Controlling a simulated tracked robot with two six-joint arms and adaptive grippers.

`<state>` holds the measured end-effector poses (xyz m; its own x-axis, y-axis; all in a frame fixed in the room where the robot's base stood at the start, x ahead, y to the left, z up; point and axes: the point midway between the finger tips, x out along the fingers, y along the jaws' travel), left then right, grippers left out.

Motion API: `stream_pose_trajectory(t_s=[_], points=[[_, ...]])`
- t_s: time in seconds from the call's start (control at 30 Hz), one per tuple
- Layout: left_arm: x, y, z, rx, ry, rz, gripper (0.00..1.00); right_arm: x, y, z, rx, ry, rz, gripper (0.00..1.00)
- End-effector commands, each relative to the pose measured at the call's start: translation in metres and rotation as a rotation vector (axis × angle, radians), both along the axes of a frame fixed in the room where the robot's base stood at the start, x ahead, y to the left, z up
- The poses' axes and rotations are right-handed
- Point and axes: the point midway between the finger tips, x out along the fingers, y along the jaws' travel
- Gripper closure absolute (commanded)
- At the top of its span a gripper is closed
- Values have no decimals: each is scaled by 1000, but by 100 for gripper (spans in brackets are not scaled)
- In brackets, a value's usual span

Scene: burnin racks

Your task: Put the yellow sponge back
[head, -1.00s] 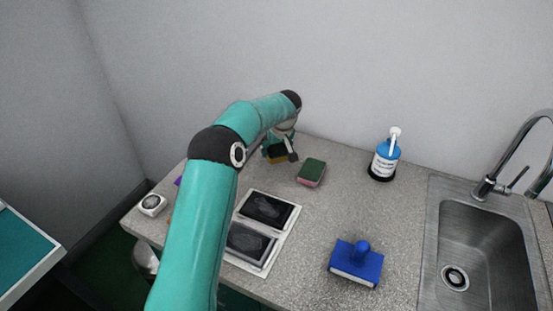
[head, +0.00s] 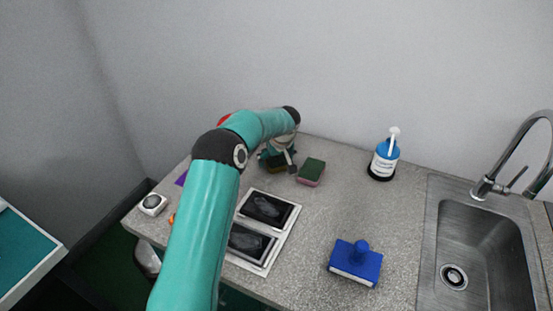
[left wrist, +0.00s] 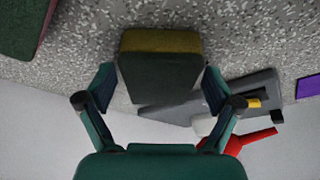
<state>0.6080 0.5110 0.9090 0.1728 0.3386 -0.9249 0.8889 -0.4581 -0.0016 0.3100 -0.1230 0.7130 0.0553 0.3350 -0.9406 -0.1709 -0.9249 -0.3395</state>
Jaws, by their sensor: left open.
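The yellow sponge (head: 276,166) with a dark green scouring face is at the back of the counter, partly hidden by my left gripper in the head view. In the left wrist view the yellow sponge (left wrist: 160,75) is between and just beyond the fingertips. My left gripper (head: 278,157) is open around its near end, with a gap on each side in the left wrist view (left wrist: 158,88). A pink sponge (head: 311,172) with a green top lies just to the right; part of it shows in the left wrist view (left wrist: 20,25). My right gripper is not in view.
A two-panel tray (head: 288,235) lies in front. A red-handled grey tool (left wrist: 190,110) lies close to the sponge. A white round-topped block (head: 152,204) is at left.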

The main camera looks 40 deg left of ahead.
Motion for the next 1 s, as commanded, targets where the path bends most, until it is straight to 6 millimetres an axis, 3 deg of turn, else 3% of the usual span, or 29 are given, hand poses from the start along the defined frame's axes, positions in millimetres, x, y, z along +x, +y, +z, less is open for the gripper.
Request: stream_pose_trajectory(t_s=[0.27,0.73,1.0], points=[[-1,-5,12,1,-3,-1,9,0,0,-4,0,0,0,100],[-16,-35,92,2,-3,-3,9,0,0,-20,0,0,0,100],[-20,-42,111,1,-1,-1,9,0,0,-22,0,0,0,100]])
